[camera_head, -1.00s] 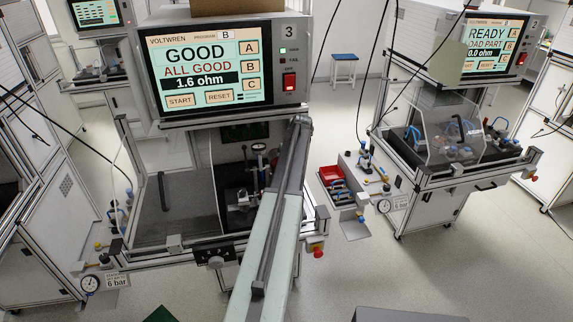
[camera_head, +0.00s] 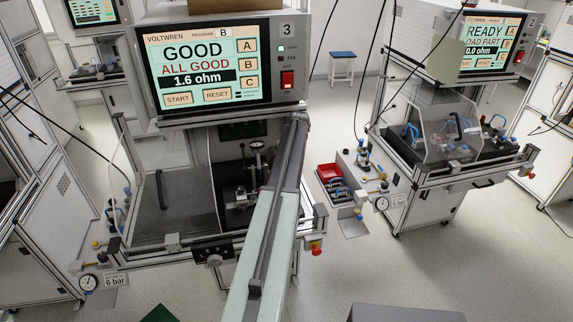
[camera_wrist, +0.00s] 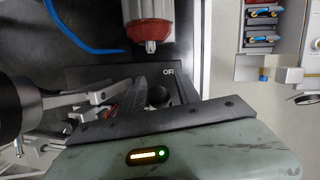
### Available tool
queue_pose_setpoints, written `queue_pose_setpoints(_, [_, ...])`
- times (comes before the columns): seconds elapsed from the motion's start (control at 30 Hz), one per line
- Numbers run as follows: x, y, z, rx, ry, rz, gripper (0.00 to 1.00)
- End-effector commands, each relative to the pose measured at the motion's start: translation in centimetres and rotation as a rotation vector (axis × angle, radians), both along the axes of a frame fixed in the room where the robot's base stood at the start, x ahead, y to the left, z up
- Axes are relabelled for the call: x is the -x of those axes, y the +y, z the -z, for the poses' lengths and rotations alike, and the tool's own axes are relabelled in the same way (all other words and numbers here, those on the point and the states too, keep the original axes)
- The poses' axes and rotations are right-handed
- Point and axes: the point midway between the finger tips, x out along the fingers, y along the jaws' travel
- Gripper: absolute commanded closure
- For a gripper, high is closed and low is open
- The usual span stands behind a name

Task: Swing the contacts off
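The test station's screen (camera_head: 208,65) reads GOOD, ALL GOOD, 1.6 ohm. Below it, the dark fixture (camera_head: 240,195) with metal parts sits inside the station. My arm reaches into the station along its right side, and the gripper end is hidden in the head view. In the wrist view, a black ball knob (camera_wrist: 158,95) lies just below a label reading OF, its end cut off. My gripper (camera_wrist: 159,84) is open, with dark fingers on either side of the knob and no clear grip on it. The lever under the knob is mostly hidden.
A red-and-white round part (camera_wrist: 150,20) hangs close above the label in the wrist view. A blue hose (camera_wrist: 80,30) runs at upper left.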

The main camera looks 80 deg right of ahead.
Motion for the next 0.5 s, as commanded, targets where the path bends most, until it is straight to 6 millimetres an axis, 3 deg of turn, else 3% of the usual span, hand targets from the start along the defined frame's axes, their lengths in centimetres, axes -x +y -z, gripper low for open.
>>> queue_pose_setpoints(0.13, [0.5, 0.5, -1.8, 0.0, -0.002, 0.001, 0.61])
queue_pose_setpoints(0.5, [7.8, 6.4, -1.1, 0.0, -0.002, 0.002, 0.61])
